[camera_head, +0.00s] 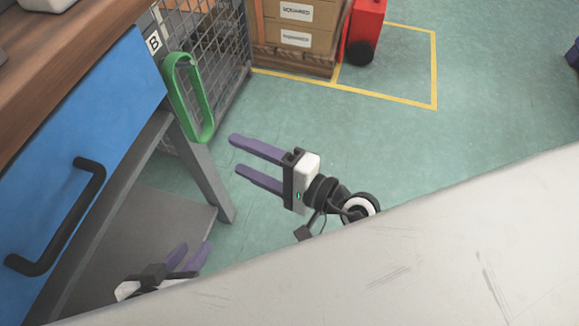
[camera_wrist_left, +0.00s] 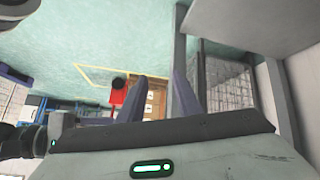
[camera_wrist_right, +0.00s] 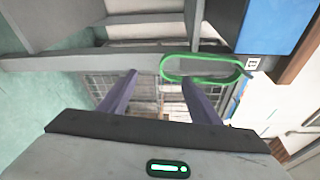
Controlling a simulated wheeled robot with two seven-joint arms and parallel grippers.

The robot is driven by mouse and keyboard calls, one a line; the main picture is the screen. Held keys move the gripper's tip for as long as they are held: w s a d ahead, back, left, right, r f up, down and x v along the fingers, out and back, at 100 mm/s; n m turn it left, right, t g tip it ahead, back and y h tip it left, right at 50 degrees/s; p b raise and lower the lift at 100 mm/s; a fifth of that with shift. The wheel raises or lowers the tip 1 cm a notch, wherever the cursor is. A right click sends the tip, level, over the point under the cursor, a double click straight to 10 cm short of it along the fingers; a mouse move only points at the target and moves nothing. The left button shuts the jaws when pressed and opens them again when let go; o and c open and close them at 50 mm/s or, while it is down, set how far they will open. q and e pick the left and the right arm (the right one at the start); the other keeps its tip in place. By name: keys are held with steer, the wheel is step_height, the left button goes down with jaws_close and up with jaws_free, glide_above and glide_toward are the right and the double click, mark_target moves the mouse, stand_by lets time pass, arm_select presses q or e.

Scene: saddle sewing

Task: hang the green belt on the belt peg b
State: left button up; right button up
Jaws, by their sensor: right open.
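The green belt (camera_head: 180,107) is a long closed loop hanging at the corner of the blue-fronted bench, just under a white label B (camera_head: 153,43). The peg itself cannot be made out behind its upper end. The belt also shows in the right wrist view (camera_wrist_right: 200,56), beside the label and beyond my fingers. My right gripper (camera_head: 235,153) is open and empty, to the right of the belt and apart from it, fingers pointing toward the bench. My left gripper (camera_head: 193,247) is low beside the bench, partly hidden by a pale surface in front, its fingers apart and empty.
The blue drawer front (camera_head: 110,120) with a black handle (camera_head: 62,215) is at left, above a grey leg (camera_head: 212,185) and lower shelf. A wire mesh panel (camera_head: 215,50) stands behind the belt. Cardboard boxes (camera_head: 298,25) and a red object (camera_head: 366,25) are farther back. Green floor is clear at right.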

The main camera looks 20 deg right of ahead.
steer(key=s+d+b, duration=0.3)
steer(key=d, duration=0.1)
steer(key=shift+s+d+f, duration=0.3)
steer(key=shift+d, duration=0.1)
stand_by(1.1)
steer(key=shift+s+d, duration=0.1)
steer(key=shift+s+d+b, duration=0.55)
steer(key=shift+d+b, duration=0.15)
steer(key=shift+d, duration=0.15)
steer(key=shift+s+d, duration=0.2)
steer(key=shift+r, duration=0.1)
